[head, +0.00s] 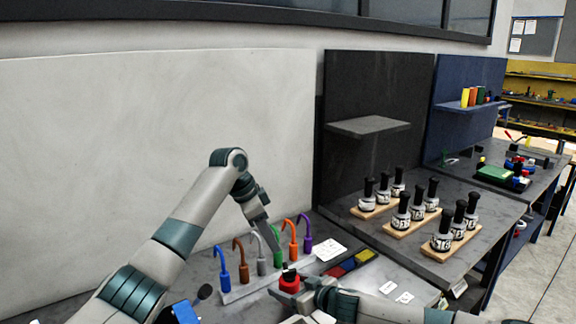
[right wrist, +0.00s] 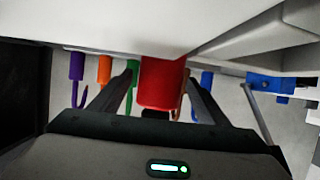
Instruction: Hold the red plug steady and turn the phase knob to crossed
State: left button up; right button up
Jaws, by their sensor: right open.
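The red plug (head: 289,284) stands on the bench in front of the row of coloured hooks, with a small black part on top. My right gripper (head: 306,292) is low beside it, coming from the right. In the right wrist view, its open fingers lie on either side of the red plug (right wrist: 162,80); I cannot tell whether they touch it. My left gripper (head: 266,238) points down above and behind the plug, near the green hook (head: 277,246); its jaw opening is not clear. I cannot surely pick out the phase knob or its setting.
Blue (head: 224,268), grey, orange (head: 293,240) and purple (head: 304,228) hooks stand in a row close to both grippers. A white card (head: 328,249) and coloured blocks (head: 349,264) lie to the right. Black-capped bottles stand in wooden racks (head: 450,244) farther right.

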jog(key=v, duration=1.2)
dwell(0.3)
